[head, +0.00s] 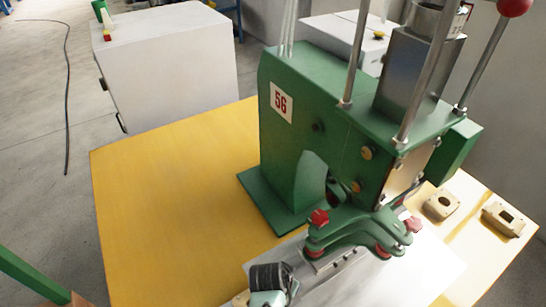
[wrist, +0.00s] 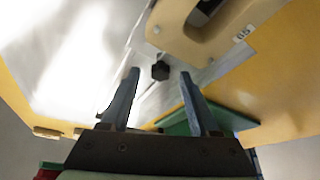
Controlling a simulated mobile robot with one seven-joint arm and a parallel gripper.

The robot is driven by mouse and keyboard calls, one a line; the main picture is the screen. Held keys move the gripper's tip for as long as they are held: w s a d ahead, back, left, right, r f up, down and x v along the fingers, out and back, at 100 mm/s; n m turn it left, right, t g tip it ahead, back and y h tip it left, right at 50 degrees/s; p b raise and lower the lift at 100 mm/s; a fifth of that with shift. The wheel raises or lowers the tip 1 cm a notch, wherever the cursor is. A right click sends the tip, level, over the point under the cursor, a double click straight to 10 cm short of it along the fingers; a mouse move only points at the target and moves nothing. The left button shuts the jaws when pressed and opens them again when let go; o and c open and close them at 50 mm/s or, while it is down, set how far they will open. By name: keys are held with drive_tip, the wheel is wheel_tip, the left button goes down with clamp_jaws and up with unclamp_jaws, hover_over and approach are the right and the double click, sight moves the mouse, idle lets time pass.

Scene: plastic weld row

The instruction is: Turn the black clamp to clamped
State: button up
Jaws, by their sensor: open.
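My gripper (wrist: 160,73) is open in the wrist view, its two blue-grey fingers apart with nothing held. A small dark knob (wrist: 160,70) shows between the fingertips, beyond them against a pale surface. It may be part of the black clamp; I cannot tell its turned position or whether the fingers touch it. In the head view, the green machine marked 56 (head: 300,130) stands on the yellow table. A green bracket with red knobs (head: 350,232) sits at its front. A black ribbed cylinder (head: 268,277) is at the bottom; I cannot tell whether it is my arm.
A beige curved body with a label (wrist: 205,32) is close above the fingers in the wrist view. The yellow table (head: 160,190) is clear left of the machine. Two tan parts (head: 440,205) lie at right. Metal rods (head: 425,75) rise above the machine.

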drive_tip(key=m+b, duration=0.1)
drive_tip(key=m, duration=0.1)
drive_tip(key=m+g+h+b, duration=0.1)
drive_tip(key=m, duration=0.1)
drive_tip(key=m+h+b, duration=0.1)
drive_tip(key=m, duration=0.1)
drive_tip(key=shift+w+a+f+g+b, duration=0.2)
drive_tip(key=shift+w+a+g+b, duration=0.1)
drive_tip(key=shift+b, duration=0.1)
drive_tip(key=m+g+b, duration=0.1)
drive_tip(key=m+b, duration=0.1)
drive_tip(key=m, duration=0.1)
drive_tip(key=m+g+b, duration=0.1)
drive_tip(key=m+b, duration=0.1)
drive_tip(key=m, duration=0.1)
drive_tip(key=shift+w+b, duration=0.2)
drive_tip(key=shift+b, duration=0.15)
drive_tip(key=p+v, duration=0.3)
drive_tip(key=v, duration=1.1)
drive_tip(key=w+r+n+t+y, duration=0.1)
drive_tip(key=w+r+n+t, duration=0.2)
drive_tip(key=r, duration=0.6)
drive_tip(key=w+r+n+t+y, duration=0.1)
drive_tip(key=w+r+n+t, duration=0.3)
drive_tip(key=w+r+t, duration=0.3)
drive_tip(key=shift+w+d+r+t, duration=0.3)
drive_tip(key=shift+w+r, duration=0.85)
drive_tip(key=shift+r, duration=0.7)
